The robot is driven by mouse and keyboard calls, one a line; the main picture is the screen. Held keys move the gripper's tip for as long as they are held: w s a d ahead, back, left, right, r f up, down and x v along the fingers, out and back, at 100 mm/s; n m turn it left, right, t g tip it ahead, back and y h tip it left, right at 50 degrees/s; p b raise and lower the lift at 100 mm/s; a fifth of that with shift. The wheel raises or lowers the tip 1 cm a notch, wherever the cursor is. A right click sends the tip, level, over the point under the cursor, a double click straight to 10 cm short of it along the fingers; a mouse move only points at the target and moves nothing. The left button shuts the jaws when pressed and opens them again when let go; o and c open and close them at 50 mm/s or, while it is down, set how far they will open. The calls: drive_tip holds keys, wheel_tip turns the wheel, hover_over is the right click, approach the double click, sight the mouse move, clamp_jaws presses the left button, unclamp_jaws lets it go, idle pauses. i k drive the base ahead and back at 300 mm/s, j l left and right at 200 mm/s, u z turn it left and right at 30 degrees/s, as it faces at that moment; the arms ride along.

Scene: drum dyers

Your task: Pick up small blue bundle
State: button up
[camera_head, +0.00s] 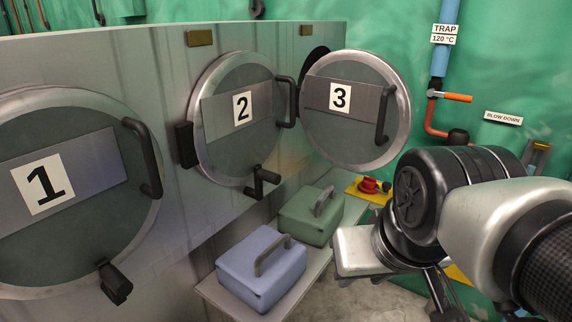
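The small blue bundle (255,279) is a pale blue, soft-edged block with a dark grey handle on top. It sits upright on a grey ledge (218,294) below door 2, at bottom centre. My gripper (446,301) is at the lower right, pointing down, well to the right of the blue bundle and apart from it. Its fingers are dark and small, partly at the bottom edge of the picture, so their opening is unclear. I see nothing held between them.
A green bundle (309,219) with a handle sits behind the blue one. Drum doors 1 (80,215), 2 (235,135) and 3 (350,125) line the machine; door 3 is swung open. A red knob (369,185) on a yellow plate stands behind. Floor shows right of the ledge.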

sight(260, 269)
drive_tip(key=l+u, duration=0.25)
drive_tip(key=u, duration=0.2)
drive_tip(key=k+l+u, duration=0.15)
drive_tip(key=u, duration=0.35)
drive_tip(key=l, duration=0.1)
